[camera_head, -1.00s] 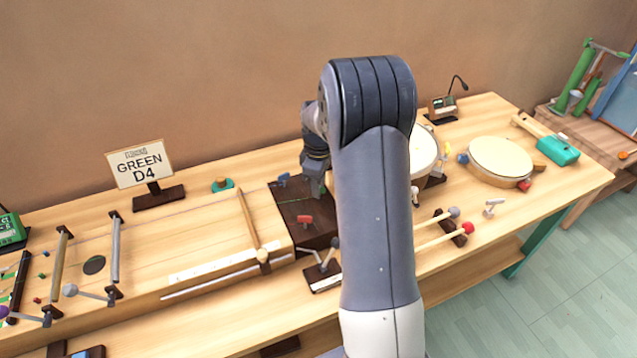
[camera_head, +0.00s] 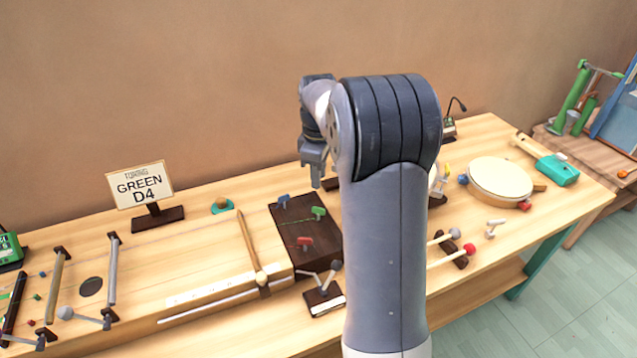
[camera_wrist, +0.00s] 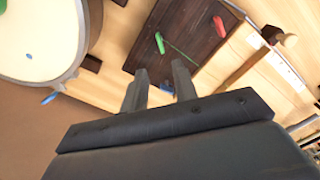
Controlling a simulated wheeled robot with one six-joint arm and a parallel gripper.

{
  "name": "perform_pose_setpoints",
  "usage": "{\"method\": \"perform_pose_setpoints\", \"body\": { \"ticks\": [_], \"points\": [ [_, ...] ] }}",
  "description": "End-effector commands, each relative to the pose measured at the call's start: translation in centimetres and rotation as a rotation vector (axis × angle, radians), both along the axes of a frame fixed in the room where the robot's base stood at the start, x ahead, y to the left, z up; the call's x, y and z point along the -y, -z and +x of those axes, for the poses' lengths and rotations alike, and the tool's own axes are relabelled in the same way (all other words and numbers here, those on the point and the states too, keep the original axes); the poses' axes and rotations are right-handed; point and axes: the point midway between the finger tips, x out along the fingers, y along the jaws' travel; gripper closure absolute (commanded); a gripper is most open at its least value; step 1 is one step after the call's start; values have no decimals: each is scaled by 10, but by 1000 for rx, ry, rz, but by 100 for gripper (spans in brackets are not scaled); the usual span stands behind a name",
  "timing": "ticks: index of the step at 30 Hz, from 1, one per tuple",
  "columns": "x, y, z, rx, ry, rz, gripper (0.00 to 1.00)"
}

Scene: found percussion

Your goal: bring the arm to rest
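My gripper (camera_head: 314,172) hangs above the back right of the dark wooden block in the head view, clear of the bench. In the wrist view my gripper (camera_wrist: 160,82) has its two fingers apart with nothing between them. The dark block (camera_head: 287,223) carries blue (camera_head: 283,200), green (camera_head: 318,212) and red (camera_head: 305,242) pegs. In the wrist view the green peg (camera_wrist: 159,43) and the red peg (camera_wrist: 218,27) show beyond the fingertips, with a thin green line running from the green peg. My upper arm hides part of the bench.
A sign reading "GREEN D4" (camera_head: 140,187) stands at the back left. A small stand with sticks (camera_head: 324,297) sits in front of the block. The wall is behind.

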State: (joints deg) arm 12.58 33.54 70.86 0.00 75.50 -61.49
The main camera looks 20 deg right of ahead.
Motion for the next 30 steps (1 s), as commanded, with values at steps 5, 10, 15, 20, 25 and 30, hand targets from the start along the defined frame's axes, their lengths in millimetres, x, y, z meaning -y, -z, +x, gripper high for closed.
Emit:
{"method": "perform_pose_setpoints", "body": {
  "ticks": [5, 10, 15, 20, 25, 30],
  "points": [
    [0, -1, 0, -1, 0, 1, 72],
    [0, 0, 0, -1, 0, 0, 72],
    [0, 15, -1, -4, 0, 1, 72],
    [0, 43, -1, -6, 0, 1, 72],
    [0, 76, -1, -6, 0, 2, 72],
    [0, 101, -1, -4, 0, 1, 72]
  ]
}}
